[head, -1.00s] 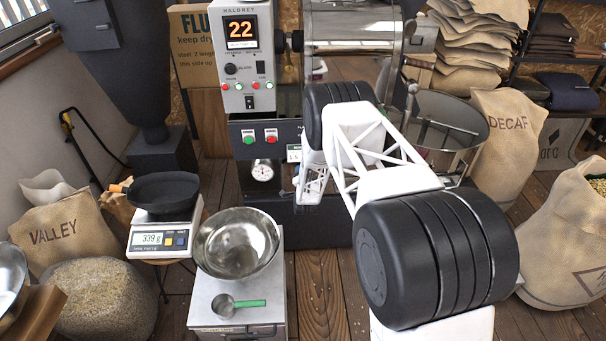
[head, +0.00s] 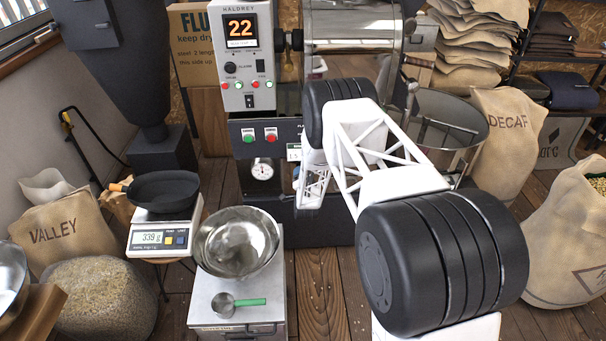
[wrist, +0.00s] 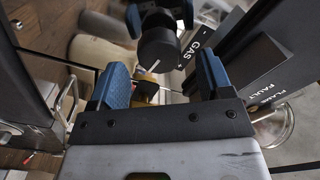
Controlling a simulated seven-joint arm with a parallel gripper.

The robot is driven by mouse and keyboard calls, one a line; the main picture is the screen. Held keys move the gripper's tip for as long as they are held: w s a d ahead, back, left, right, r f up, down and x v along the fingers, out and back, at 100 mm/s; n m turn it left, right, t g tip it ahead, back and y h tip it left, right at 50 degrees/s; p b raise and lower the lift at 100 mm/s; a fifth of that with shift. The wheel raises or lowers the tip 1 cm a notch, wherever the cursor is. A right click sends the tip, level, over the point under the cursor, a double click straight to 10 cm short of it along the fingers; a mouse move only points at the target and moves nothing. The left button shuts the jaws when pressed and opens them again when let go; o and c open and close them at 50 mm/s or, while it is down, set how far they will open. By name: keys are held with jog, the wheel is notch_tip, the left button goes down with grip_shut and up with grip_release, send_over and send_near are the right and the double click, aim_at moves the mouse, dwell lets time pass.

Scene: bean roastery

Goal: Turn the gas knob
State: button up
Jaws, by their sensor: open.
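The gas knob (wrist: 158,48) is a dark round knob with a pale line on it, in the upper middle of the wrist view. A black plate marked GAS (wrist: 203,48) is just right of it. My gripper (wrist: 160,66) is open, with one blue-padded finger on each side in the picture. The knob shows in line with the gap, just past the fingertips; I cannot tell whether they touch it. More blue and black parts show behind the knob, unclear in kind. In the head view my arm hides the knob and most of the gripper.
The roaster's control box (head: 241,50) reads 22, above a panel with green and red buttons (head: 260,136). A steel bowl (head: 237,240) and scoop lie on a cabinet at front. A round cooling bin (head: 455,130) stands right of the roaster. A dark bracket (wrist: 262,62) is close right.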

jog(key=shift+s, duration=2.4)
